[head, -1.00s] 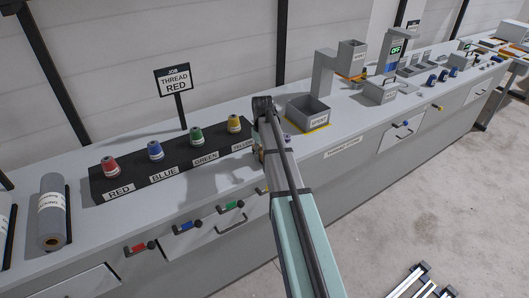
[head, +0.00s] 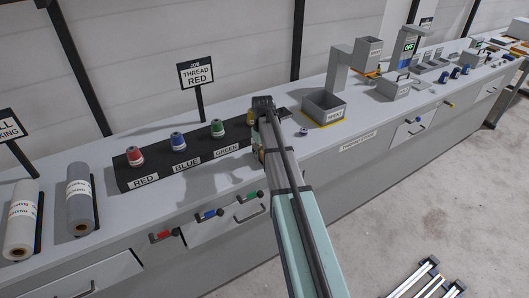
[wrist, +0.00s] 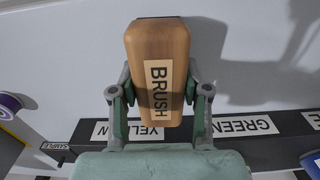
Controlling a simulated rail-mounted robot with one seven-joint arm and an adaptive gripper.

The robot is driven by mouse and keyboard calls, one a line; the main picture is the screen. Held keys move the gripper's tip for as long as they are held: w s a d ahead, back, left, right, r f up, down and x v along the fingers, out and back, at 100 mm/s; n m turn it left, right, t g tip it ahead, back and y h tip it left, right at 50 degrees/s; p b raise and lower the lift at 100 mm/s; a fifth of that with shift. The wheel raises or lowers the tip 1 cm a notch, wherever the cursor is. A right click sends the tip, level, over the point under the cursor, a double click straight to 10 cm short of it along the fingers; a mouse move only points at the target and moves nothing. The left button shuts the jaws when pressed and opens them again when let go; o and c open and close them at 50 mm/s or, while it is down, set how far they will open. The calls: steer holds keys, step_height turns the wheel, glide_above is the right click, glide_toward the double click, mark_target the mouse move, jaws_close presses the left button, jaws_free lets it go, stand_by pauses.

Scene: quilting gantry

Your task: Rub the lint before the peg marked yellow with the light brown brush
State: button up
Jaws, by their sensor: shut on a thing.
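My gripper (wrist: 158,92) is shut on the light brown brush (wrist: 157,45), its fingers on both sides of the body. The brush carries a BRUSH label and hangs over the pale bench top, in front of the YELLOW label (wrist: 145,131). In the head view my arm hides most of the gripper and the brush. The yellow spool (head: 250,117) on its peg shows only partly beside my arm. I cannot see any lint; the bench under the brush is covered by it.
A black rack (head: 130,178) holds red (head: 136,157), blue (head: 178,141) and green (head: 217,128) spools. A grey bin (head: 324,107) stands to the right, with a small purple spool (head: 303,132) near it. Fabric rolls (head: 80,200) lie at left. Drawer handles line the bench front.

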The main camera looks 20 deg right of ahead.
step_height(320, 180, up, 4)
steer(key=shift+d+f+p, duration=0.1)
steer(key=shift+p, duration=0.65)
steer(key=shift+r+p, duration=1.25)
steer(key=shift+r, duration=0.95)
